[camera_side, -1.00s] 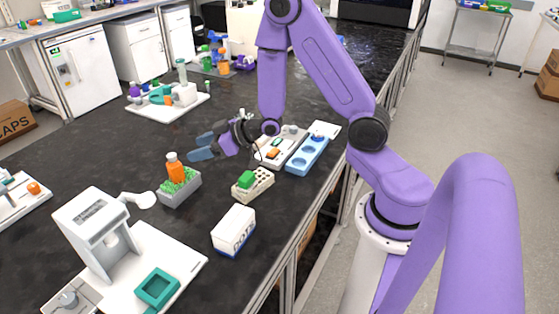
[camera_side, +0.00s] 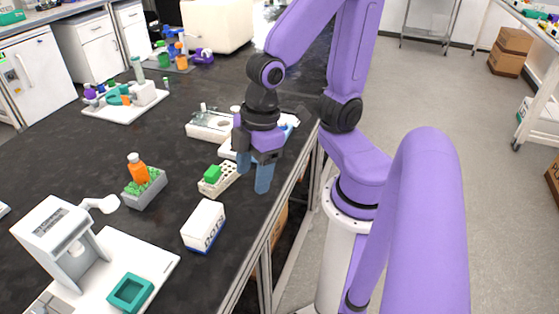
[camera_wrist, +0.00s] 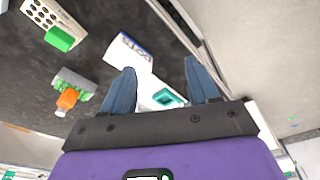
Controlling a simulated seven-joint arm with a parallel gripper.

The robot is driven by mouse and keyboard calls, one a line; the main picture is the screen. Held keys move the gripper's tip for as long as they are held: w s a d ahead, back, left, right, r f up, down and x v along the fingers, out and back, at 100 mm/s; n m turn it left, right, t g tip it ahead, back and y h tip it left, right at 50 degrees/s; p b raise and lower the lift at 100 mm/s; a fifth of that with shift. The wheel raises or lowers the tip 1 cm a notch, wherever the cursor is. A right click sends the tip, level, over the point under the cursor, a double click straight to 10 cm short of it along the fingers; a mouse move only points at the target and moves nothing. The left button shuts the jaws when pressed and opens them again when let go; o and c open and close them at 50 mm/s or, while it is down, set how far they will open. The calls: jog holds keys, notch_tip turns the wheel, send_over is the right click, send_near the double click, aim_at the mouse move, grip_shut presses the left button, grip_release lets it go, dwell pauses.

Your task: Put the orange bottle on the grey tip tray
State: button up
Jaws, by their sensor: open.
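The orange bottle (camera_side: 138,173) with a white cap stands at the grey tip tray (camera_side: 147,200), a grey box topped with green tips. Its base meets the green tips, so it appears to rest on the tray, leaning slightly. In the wrist view the bottle (camera_wrist: 68,98) overlaps the edge of the tray (camera_wrist: 70,73) at the left. My gripper (camera_side: 253,180) points down near the table's front edge, well to the right of the bottle. Its blue fingers are apart, with nothing between them; they also show in the wrist view (camera_wrist: 160,68).
A white instrument (camera_side: 62,240) and a teal dish (camera_side: 130,292) stand at the front left. Dark bench is clear behind the tray.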

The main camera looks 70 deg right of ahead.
jog(key=shift+n+g+h, duration=0.5)
jog(key=s, duration=0.1)
jog(key=s+d+r, duration=0.1)
jog(key=s, duration=0.1)
jog(key=s+d, duration=0.1)
jog(key=shift+s+d+r, duration=0.2)
jog(key=shift+s+r, duration=0.1)
